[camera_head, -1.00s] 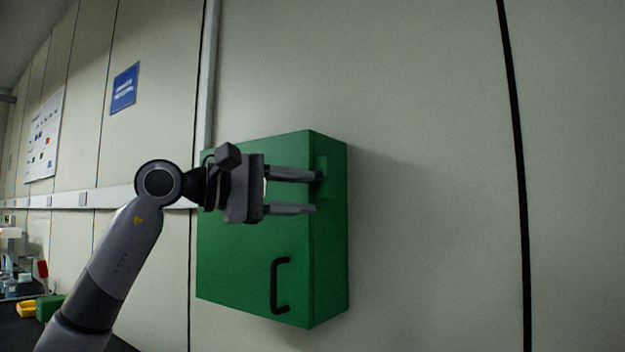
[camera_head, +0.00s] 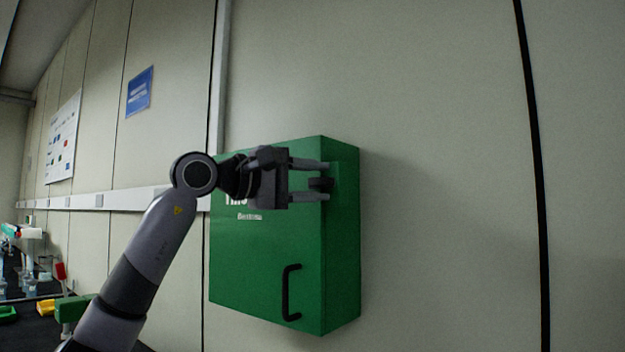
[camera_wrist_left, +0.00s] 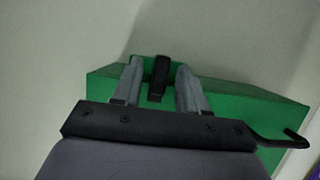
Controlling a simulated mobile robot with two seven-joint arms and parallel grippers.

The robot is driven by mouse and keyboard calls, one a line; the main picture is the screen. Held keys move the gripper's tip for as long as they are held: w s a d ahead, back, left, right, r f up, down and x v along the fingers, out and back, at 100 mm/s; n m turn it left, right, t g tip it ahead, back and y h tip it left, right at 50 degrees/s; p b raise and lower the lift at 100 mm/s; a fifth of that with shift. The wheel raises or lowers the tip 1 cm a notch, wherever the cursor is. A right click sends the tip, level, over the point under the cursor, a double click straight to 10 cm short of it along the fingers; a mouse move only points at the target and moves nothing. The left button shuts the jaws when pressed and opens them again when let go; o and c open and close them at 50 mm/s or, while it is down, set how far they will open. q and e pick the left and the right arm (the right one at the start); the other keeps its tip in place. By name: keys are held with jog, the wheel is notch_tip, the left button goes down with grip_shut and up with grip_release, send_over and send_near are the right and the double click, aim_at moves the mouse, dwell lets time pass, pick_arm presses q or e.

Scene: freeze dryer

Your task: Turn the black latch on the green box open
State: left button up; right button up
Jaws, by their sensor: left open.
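The green box (camera_head: 265,270) is fixed to the wall, with white lettering and a black handle (camera_head: 286,292) low on its front. The black latch (camera_head: 321,184) sits near the upper right edge of the box. My left gripper (camera_head: 324,181) is open, with one finger above and one below the latch in the head view. In the left wrist view the latch (camera_wrist_left: 159,78) stands between the two fingers (camera_wrist_left: 157,88), with gaps on both sides. The green box (camera_wrist_left: 240,100) spans behind them. My right gripper is not in view.
The pale wall right of the box is clear. A blue sign (camera_head: 139,91) and a poster (camera_head: 63,138) hang on the left wall. A dark bench at lower left carries small items, among them a green block (camera_head: 72,309) and a yellow one (camera_head: 46,307).

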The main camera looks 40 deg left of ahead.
pick_arm(q)
grip_shut()
jog(key=n+b, duration=0.1)
jog(key=n, duration=0.1)
jog(key=n+t, duration=0.1)
jog(key=n, duration=0.1)
jog(key=n+t+b, duration=0.1)
jog(key=n, duration=0.1)
jog(key=shift+f+b, duration=0.3)
jog(key=shift+b, duration=0.05)
jog(key=n+t+y+b, duration=0.1)
jog(key=n, duration=0.2)
jog(key=n+t+y+b, duration=0.1)
jog(key=n+b, duration=0.1)
jog(key=n, duration=0.1)
jog(key=shift+d+f+n, duration=0.15)
jog(key=shift+d+n, duration=0.05)
jog(key=shift+n, duration=0.1)
jog(key=n+t+y+b, duration=0.1)
jog(key=n+y, duration=0.2)
jog(key=n, duration=0.2)
jog(key=shift+b, duration=0.35)
jog(key=n+y, duration=0.1)
jog(key=n, duration=0.1)
jog(key=shift+d+n+y+b, duration=0.1)
jog(key=shift+n+y+b, duration=0.2)
jog(key=shift+n+b, duration=0.1)
jog(key=shift+n+y, duration=0.4)
jog(key=shift+n, duration=0.6)
